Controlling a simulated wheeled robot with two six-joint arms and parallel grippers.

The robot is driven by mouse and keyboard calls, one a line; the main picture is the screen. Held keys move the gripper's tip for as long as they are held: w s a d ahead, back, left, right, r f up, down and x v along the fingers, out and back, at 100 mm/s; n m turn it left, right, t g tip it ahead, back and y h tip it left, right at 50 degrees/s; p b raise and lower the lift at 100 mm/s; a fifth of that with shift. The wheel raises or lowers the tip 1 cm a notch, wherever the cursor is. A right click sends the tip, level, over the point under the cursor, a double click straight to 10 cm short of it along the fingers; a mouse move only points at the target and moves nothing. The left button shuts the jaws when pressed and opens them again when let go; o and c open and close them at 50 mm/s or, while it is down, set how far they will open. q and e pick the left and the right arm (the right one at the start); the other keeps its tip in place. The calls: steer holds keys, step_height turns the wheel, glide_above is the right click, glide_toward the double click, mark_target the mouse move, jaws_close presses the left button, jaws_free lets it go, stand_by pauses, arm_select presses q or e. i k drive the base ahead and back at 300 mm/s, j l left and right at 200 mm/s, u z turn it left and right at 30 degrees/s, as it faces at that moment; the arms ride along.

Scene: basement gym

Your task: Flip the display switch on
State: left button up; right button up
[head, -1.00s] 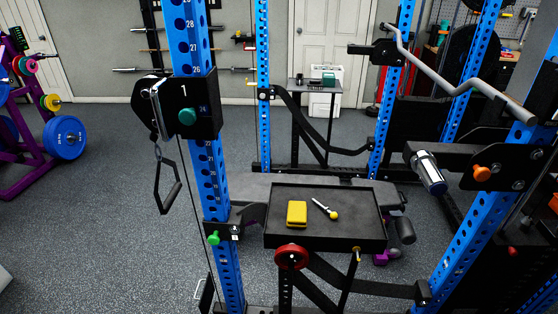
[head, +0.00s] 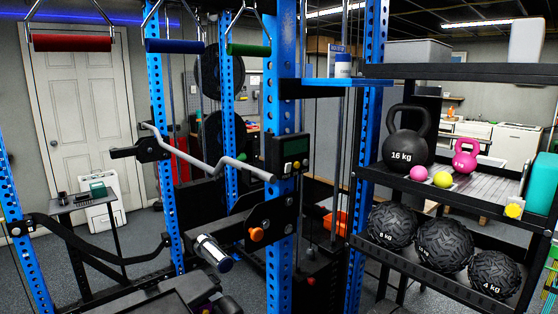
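A black display box (head: 289,155) is fixed to a blue rack upright, right of the middle of the head view. It has a small greenish screen (head: 296,146) and small light-coloured controls below it. The controls are too small to tell which is the switch or how it is set. Neither of my grippers is in view.
A bent grey bar (head: 200,160) rests across the rack left of the display. A black shelf unit (head: 455,195) at the right holds a 16 kg kettlebell (head: 404,148), a pink kettlebell (head: 466,156) and textured balls (head: 440,243). An orange knob (head: 256,234) sits below the display.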

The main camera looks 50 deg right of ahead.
mark_target(287, 169)
steer(key=z, duration=1.8)
